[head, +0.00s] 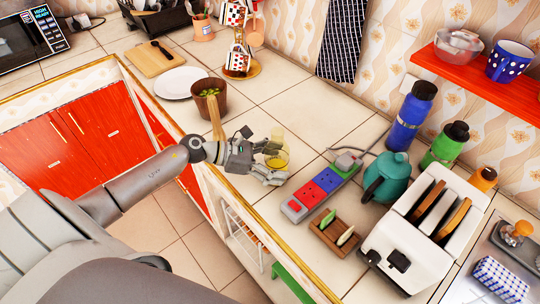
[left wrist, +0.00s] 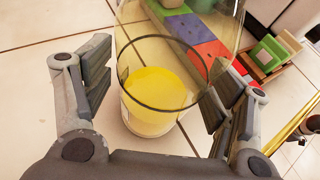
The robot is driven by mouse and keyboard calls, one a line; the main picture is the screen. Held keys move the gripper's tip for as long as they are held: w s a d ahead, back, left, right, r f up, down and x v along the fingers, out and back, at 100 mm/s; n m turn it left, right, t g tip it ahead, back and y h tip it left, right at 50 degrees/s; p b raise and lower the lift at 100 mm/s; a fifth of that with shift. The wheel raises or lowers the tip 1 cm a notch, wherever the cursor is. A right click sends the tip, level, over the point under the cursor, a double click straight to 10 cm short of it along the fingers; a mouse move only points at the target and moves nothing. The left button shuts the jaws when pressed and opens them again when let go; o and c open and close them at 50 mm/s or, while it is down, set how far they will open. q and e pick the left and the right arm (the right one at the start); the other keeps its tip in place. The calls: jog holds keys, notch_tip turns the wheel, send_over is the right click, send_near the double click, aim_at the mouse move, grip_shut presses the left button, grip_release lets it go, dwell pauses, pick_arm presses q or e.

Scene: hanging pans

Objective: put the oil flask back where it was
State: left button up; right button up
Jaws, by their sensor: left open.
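The oil flask (head: 277,161) is clear glass with yellow oil in the bottom. It appears upright on the tiled counter, left of the power strip. It also shows in the left wrist view (left wrist: 155,100), between the two fingers. My left gripper (head: 276,166) is open around the flask, one finger on each side; it also shows in the left wrist view (left wrist: 157,85). I cannot tell whether a finger touches the glass. In the head view the hand hides part of the flask. My right gripper is not in view.
A power strip (head: 318,190), a small wooden tray (head: 338,236), a teal teapot (head: 388,178) and a white toaster (head: 412,231) stand to the right. A brown pot (head: 211,103) with green contents stands behind the hand. Bare tiles (head: 290,92) lie beyond the flask.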

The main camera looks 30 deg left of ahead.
pick_arm(q)
jog(key=shift+r, duration=0.25)
jog(key=b+v, duration=0.2)
jog(key=v, duration=1)
jog(key=shift+b, duration=0.35)
jog(key=shift+f, duration=0.15)
